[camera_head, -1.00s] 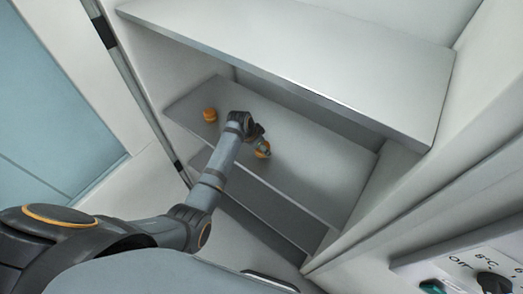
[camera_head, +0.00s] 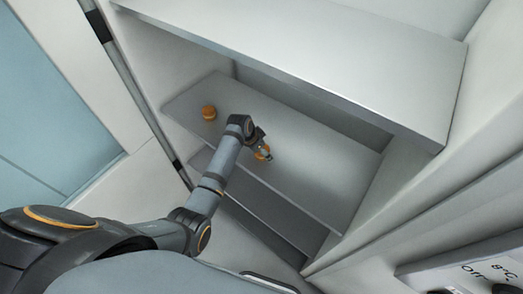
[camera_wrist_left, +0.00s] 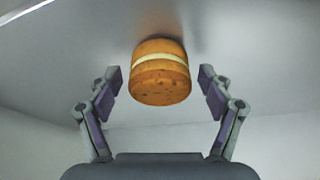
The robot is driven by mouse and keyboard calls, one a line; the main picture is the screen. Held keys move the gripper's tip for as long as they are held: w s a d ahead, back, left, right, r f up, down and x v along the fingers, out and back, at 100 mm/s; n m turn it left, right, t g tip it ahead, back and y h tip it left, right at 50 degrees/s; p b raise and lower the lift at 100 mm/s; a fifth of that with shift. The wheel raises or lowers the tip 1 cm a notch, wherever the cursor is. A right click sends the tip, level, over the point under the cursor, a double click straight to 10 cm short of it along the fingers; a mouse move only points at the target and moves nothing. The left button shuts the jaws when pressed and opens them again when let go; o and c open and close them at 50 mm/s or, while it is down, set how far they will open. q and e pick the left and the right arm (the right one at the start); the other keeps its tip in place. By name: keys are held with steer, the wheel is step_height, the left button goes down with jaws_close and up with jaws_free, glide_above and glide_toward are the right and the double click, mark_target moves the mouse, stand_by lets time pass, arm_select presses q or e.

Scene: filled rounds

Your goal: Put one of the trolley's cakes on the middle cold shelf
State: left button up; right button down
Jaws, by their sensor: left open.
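An orange-brown round cake with a pale cream layer (camera_wrist_left: 160,72) rests on the middle cold shelf (camera_head: 310,165). The trolley and my right gripper are not in view.
A wide upper shelf (camera_head: 300,55) overhangs the middle one, and a lower shelf (camera_head: 265,205) lies beneath. The cabinet's right side wall (camera_head: 440,180) bounds the shelves. A panel with temperature marks (camera_head: 480,270) shows at bottom right. The middle shelf's right part is bare.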

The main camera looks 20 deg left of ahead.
arm_select(q)
steer(key=shift+a+r, duration=0.1)
steer(key=shift+r, duration=0.35)
steer(key=b+v, duration=0.1)
steer(key=v, duration=1)
steer(key=shift+r, duration=0.35)
steer(key=shift+s, duration=0.15)
